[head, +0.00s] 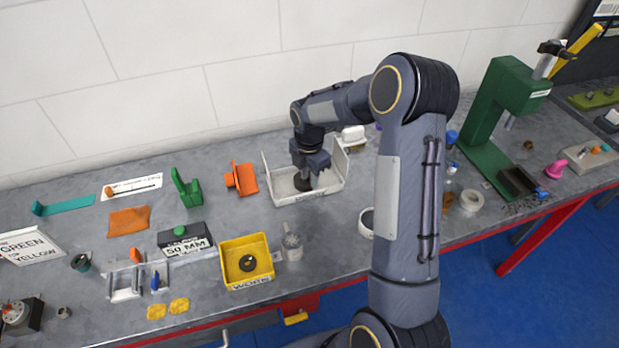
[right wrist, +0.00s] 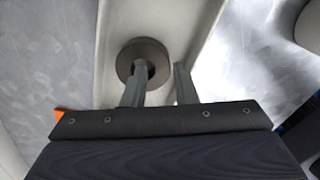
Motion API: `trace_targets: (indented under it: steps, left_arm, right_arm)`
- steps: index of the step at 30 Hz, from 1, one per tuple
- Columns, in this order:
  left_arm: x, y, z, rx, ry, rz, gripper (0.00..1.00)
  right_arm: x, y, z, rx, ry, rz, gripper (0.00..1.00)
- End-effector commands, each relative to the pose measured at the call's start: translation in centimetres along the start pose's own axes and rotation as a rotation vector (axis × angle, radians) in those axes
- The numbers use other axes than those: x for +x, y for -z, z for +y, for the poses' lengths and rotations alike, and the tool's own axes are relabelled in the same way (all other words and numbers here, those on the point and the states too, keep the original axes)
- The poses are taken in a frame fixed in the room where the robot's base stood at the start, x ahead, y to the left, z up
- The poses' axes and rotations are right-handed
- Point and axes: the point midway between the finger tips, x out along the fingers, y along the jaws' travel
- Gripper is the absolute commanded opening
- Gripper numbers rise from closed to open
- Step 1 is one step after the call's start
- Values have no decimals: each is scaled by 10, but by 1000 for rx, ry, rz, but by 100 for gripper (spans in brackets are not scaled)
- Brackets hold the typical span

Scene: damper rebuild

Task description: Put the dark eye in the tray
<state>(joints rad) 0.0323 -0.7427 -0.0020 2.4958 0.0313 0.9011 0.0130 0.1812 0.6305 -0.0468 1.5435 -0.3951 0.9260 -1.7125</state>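The dark eye (right wrist: 143,53), a dark ring with a hole, shows in the right wrist view against the pale tray (right wrist: 112,25). In the head view the white tray (head: 335,183) stands at the back middle of the bench, and a dark piece shows low in it under my right gripper (head: 307,178). In the right wrist view the two fingers of my right gripper (right wrist: 157,85) are apart. The left finger overlaps the ring's near edge; nothing is clamped between them. I cannot tell whether the finger touches the ring. My left gripper is not in view.
A yellow bin (head: 232,279) holding another dark ring stands in front of the tray, beside a grey-white fitting (head: 291,243). An orange holder (head: 243,180) and green block (head: 187,188) are left of the tray. A green press (head: 500,110) stands at right.

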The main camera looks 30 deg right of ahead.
Motion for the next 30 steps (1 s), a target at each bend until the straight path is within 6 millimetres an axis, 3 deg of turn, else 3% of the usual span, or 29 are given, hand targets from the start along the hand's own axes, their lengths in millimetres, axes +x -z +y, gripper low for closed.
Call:
trace_targets:
  steps: [12, 20, 23, 25, 30]
  left_arm:
    - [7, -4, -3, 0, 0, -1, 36]
    - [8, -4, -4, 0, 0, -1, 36]
    - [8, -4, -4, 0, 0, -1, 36]
    - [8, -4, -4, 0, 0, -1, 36]
    - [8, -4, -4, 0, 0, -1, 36]
  right_arm:
    - [-85, 0, 1, -1, -4, -1, 26]
    - [-113, 2, -6, 35, -13, 5, 26]
    - [-132, 12, -25, 168, -52, 28, 26]
    - [-150, 24, -49, 328, -96, 63, 26]
    - [-180, 67, -125, 834, -190, 219, 26]
